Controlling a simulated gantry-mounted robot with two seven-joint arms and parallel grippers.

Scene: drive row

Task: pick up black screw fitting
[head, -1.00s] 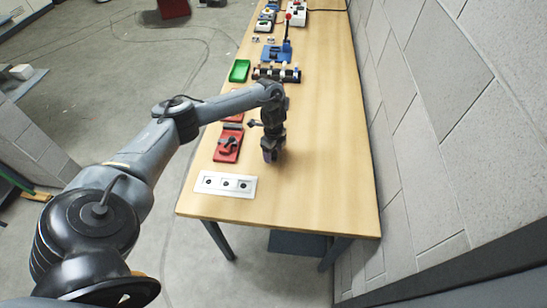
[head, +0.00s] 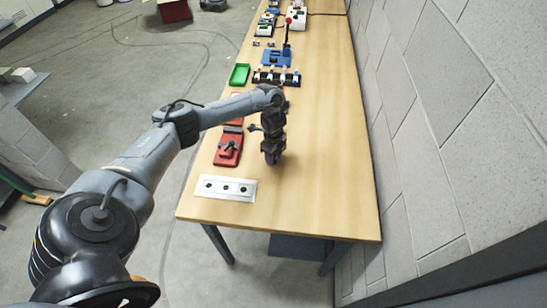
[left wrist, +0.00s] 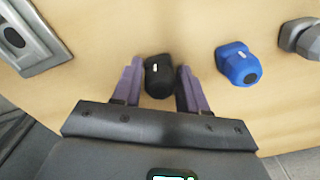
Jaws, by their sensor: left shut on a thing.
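The black screw fitting (left wrist: 159,76) is between the two purple fingers of my left gripper (left wrist: 158,80) in the left wrist view. The left gripper is shut on it. In the head view my left gripper (head: 272,158) points down at the wooden table, right of the red fixture; the black fitting is hidden there. I cannot tell whether the fitting still touches the table. My right gripper is not in view.
In the left wrist view, a blue fitting (left wrist: 238,64) and a grey fitting (left wrist: 300,38) stand to the right. A white plate with black holes (head: 225,188) lies near the table (head: 320,190) end. A red fixture (head: 228,150) is left of the gripper. A wall runs along the right.

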